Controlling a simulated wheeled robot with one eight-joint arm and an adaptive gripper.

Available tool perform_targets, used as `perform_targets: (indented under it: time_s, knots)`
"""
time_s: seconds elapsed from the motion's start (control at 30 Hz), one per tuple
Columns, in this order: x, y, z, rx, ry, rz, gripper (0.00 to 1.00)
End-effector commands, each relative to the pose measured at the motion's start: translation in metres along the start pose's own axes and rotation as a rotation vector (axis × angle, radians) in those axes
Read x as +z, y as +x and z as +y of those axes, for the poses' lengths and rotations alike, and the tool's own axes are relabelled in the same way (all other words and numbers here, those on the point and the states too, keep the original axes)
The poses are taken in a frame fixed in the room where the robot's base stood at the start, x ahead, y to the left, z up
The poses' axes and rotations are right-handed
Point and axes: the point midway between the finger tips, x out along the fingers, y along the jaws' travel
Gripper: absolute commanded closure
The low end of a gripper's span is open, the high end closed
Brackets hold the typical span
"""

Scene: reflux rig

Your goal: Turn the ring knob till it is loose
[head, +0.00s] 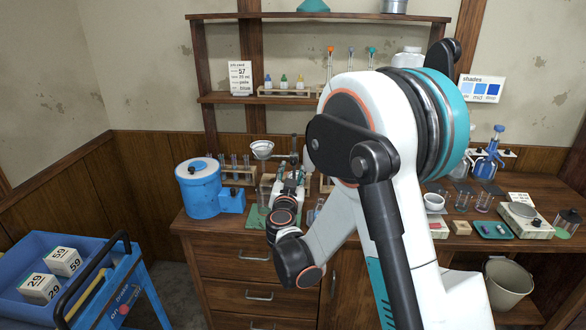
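My gripper (290,184) is small in the head view, at the end of my arm above the left part of the wooden bench. It points away from the camera, toward a stand with a dark clamp (294,146) at the back of the bench. The wrist covers much of the space in front of the stand. The ring knob cannot be made out, and neither can any contact with it. The fingers are too small and overlapped to show whether they are open or shut. A funnel (262,148) stands just left of the gripper.
A blue tank (197,187) stands left of the gripper, with a test tube rack (238,174) behind it. A green mat (254,217) lies below the wrist. Glassware and a scale (519,220) fill the right bench. A blue cart (38,265) stands at lower left.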

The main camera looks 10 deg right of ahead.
Motion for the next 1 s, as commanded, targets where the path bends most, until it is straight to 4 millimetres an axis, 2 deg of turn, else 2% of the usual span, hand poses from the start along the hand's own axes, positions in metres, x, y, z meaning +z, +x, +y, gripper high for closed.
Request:
perform_targets:
  time_s: [0.1, 0.3, 0.5, 0.73, 0.9, 1.0]
  knots:
    - [0.001, 0.022, 0.001, 0.002, 0.000, 0.000, 0.62]
    - [0.001, 0.046, 0.001, 0.001, 0.000, 0.000, 0.62]
    - [0.000, 0.054, 0.000, 0.000, 0.000, 0.000, 0.62]
    - [0.000, 0.054, 0.000, 0.000, 0.000, 0.000, 0.62]
    - [0.000, 0.054, 0.000, 0.000, 0.000, 0.000, 1.00]
    - [0.000, 0.054, 0.000, 0.000, 0.000, 0.000, 1.00]
